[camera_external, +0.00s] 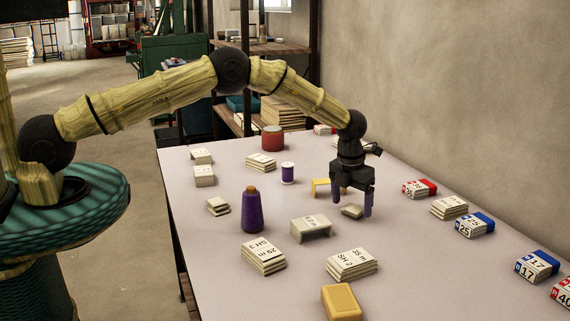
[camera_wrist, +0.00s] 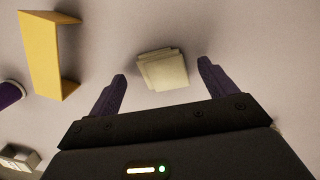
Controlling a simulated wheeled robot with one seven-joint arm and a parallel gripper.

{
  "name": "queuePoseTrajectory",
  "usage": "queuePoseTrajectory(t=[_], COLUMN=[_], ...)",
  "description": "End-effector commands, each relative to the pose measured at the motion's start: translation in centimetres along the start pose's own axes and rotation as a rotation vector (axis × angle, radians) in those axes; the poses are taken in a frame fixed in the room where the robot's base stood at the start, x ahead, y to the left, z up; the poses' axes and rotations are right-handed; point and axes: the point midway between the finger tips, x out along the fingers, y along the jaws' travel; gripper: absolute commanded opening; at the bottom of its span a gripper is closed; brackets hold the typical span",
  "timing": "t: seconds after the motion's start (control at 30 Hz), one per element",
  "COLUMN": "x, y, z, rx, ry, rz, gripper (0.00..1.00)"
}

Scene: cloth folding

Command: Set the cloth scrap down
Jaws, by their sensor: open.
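The cloth scrap (camera_external: 352,211) looks like a small cream folded stack lying on the table (camera_external: 230,158). In the wrist view the cloth scrap (camera_wrist: 163,70) lies flat ahead of and between the two fingertips, with a clear gap on both sides. My gripper (camera_external: 352,205) is open and points down, just above the tabletop around the scrap. In the wrist view my gripper (camera_wrist: 161,72) shows two dark purple fingers spread apart with nothing held between them. Whether the fingertips touch the table cannot be told.
A yellow bracket (camera_external: 321,187) stands just left of my gripper, a purple spool (camera_external: 288,173) beyond it. A grey labelled stand (camera_external: 311,227) is in front. A purple cone (camera_external: 252,210) stands farther left. Labelled packs (camera_external: 351,263) and boxes (camera_external: 419,188) surround them. Bare table lies right of my gripper.

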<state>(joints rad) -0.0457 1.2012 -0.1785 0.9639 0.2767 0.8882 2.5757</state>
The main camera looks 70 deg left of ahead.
Motion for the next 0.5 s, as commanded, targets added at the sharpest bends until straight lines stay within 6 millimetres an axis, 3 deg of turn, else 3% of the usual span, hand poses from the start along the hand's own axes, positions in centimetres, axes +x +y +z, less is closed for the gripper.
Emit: queuePoseTrajectory(t=[0.5], x=[-9.2], y=[0.0], z=[0.1], rx=[0.0], ry=[-0.003], rz=[-0.001], gripper=[0.84])
